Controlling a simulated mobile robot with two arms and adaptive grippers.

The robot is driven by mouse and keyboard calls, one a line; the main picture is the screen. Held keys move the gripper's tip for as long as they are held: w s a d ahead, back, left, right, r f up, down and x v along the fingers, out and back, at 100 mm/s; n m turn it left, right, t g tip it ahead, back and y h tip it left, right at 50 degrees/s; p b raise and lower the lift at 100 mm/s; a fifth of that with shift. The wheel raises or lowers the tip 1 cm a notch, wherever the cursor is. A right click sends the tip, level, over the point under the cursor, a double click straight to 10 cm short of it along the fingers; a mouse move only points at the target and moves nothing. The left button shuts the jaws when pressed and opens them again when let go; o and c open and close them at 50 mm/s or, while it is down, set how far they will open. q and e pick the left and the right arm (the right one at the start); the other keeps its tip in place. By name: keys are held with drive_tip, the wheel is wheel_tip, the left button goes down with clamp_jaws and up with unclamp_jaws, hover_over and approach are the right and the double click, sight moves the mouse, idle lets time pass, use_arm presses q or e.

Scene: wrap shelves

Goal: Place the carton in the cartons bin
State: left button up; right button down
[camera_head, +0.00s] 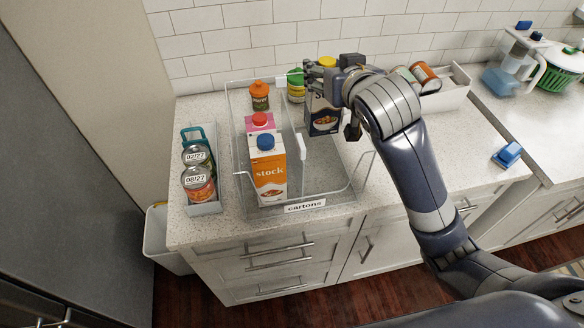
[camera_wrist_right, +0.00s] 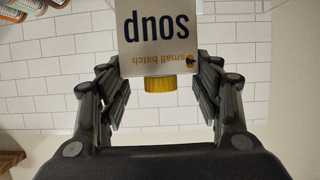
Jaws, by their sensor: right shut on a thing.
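My right gripper (camera_head: 338,88) is shut on a dark blue and white soup carton (camera_head: 323,118) with a yellow cap. The right wrist view shows the carton (camera_wrist_right: 160,35) between the fingers (camera_wrist_right: 162,95), its lettering upside down. In the head view it appears upright over the right part of the clear cartons bin (camera_head: 305,205); whether it touches the bin floor cannot be told. An orange stock carton (camera_head: 268,178) with a blue cap and a pink carton (camera_head: 261,124) with a red cap stand in the bin's left compartment. My left gripper is not in view.
An orange-capped container (camera_head: 260,97) and a green one (camera_head: 296,88) stand at the back. A grey can holder (camera_head: 205,208) is left of the bin. A white bin (camera_head: 452,92) with cans is right. The bin's front right floor (camera_head: 322,172) is clear.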

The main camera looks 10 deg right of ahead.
sight(325, 122)
wheel_tip(325, 122, down, 13)
drive_tip(key=shift+r+b, duration=0.15)
drive_tip(key=shift+b, duration=0.35)
idle(0.3)
drive_tip(key=shift+f, duration=0.2)
drive_tip(key=c, duration=0.8)
unclamp_jaws()
drive_tip(key=shift+f, duration=0.1)
drive_tip(key=shift+o, duration=0.2)
drive_tip(key=shift+s, duration=0.1)
